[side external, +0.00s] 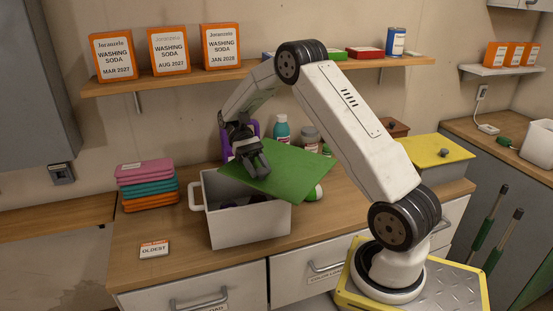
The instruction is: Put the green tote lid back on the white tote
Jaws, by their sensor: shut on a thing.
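The green tote lid (292,171) is a flat green panel, held tilted above the right part of the white tote. My gripper (256,168) is shut on the lid near its left edge. The white tote (247,226) stands upright on the wooden counter, with a handle at its left side. Its left part is uncovered, and dark contents show inside but are too dim to make out. The lid hides the tote's back right rim. I cannot tell whether the lid touches the rim.
Folded cloths (147,184) are stacked left of the tote, with an "OLDEST" card (155,249) in front. A teal bottle (281,131) and a jar (309,138) stand behind the lid. A yellow-lidded box (436,150) is at right. Washing soda boxes (168,52) line the shelf above.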

